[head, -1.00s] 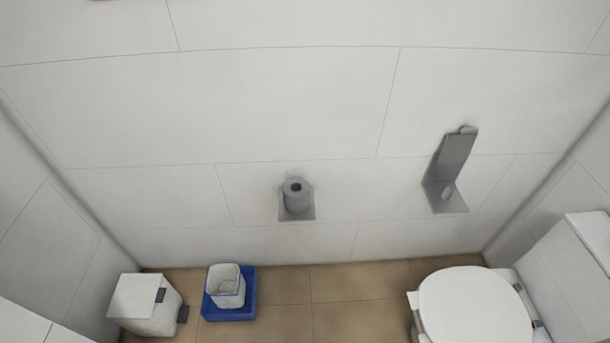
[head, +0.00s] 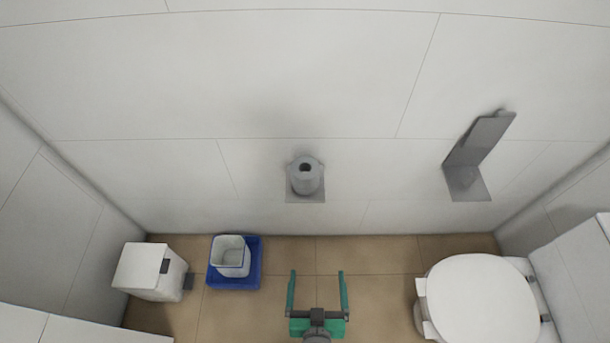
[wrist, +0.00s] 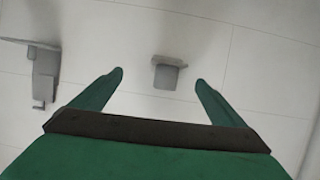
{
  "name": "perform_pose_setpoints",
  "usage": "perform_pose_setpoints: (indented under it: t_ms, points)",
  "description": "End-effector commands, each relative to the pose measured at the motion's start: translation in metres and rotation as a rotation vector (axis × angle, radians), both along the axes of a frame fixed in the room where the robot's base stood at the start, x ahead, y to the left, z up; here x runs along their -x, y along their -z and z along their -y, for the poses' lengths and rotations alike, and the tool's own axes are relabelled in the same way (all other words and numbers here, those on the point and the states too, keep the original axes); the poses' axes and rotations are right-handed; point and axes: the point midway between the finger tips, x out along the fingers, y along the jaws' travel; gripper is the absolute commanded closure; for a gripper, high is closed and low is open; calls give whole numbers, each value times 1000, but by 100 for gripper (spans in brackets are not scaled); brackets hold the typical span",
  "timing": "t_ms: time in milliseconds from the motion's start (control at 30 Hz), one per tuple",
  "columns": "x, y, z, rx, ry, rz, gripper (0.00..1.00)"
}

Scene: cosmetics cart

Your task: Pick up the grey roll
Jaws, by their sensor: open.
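The grey roll (head: 305,174) stands upright on a small grey wall shelf (head: 305,197) in the middle of the back wall in the head view. My gripper (head: 316,274) has green fingers, spread open and empty. It is low in the head view, below the roll in the picture and apart from it. In the wrist view, a grey shape that looks like the shelf (wrist: 166,76) lies ahead, between the open fingertips (wrist: 160,76). I cannot make out the roll clearly there.
A grey angled bracket (head: 474,160) is on the wall at right, above a white toilet (head: 478,300). At left stand a white pedal bin (head: 145,268) and a white container (head: 230,253) in a blue tray (head: 232,283). The floor (head: 385,262) between is clear.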

Motion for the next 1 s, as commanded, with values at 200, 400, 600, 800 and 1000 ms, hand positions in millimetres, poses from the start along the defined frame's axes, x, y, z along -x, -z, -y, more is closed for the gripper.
perform_pose_setpoints:
  t_ms: [200,400,600,800,1000]
  points:
    - [-80,17,8,-14,-55,-37,6]
    - [-152,13,9,-26,-149,-55,6]
    - [-216,-11,9,-29,-265,-46,6]
    - [-252,-36,9,-24,-353,-29,6]
    - [-269,-41,5,-22,-385,-23,6]
